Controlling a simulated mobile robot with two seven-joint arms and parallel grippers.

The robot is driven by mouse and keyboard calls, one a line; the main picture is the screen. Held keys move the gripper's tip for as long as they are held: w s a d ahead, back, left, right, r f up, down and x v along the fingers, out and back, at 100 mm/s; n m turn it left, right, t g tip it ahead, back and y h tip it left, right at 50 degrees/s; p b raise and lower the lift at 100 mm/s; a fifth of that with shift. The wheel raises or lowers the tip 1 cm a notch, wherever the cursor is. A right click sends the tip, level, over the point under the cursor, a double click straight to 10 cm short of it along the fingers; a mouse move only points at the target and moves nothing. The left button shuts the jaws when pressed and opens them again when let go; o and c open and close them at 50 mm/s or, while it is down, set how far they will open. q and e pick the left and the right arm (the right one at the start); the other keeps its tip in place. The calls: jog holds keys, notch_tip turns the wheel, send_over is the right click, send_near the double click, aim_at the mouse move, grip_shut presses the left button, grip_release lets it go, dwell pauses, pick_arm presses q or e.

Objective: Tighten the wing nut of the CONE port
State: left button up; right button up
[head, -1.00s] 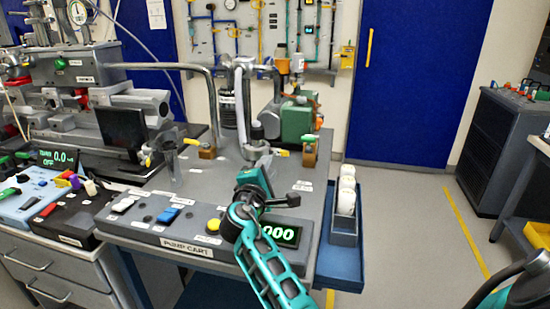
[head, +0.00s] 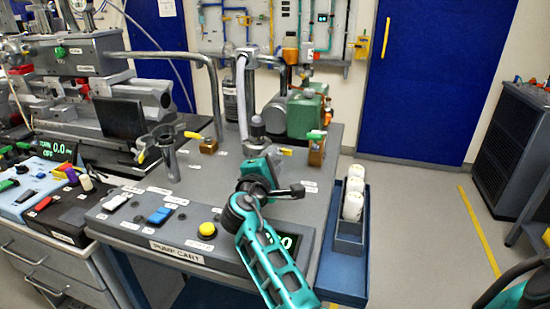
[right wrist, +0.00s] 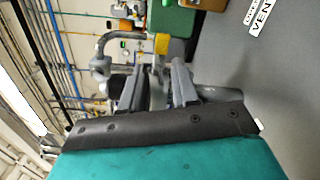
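My right gripper (head: 256,163) points away from me over the pump cart (head: 205,258), close to the middle upright port fitting (head: 257,131); it hides the fitting's lower part. In the right wrist view its two fingers (right wrist: 162,88) are apart, with a grey metal fitting showing in the gap; I see no clear contact. A small yellow piece (right wrist: 162,43) lies beyond the fingertips; it may be a wing nut. A second port at the left bears a grey clamp (head: 166,137) with a yellow wing nut (head: 193,134). Port labels are too small to read, so I cannot tell which is CONE. My left gripper is out of view.
A bent metal pipe (head: 180,55) arches over the cart's left side. A green pump (head: 306,115) stands behind the middle port. A blue tray (head: 348,240) with white rolls hangs at the cart's right edge. Open floor lies to the right.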

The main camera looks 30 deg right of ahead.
dwell(0.3)
grip_shut()
dwell(0.3)
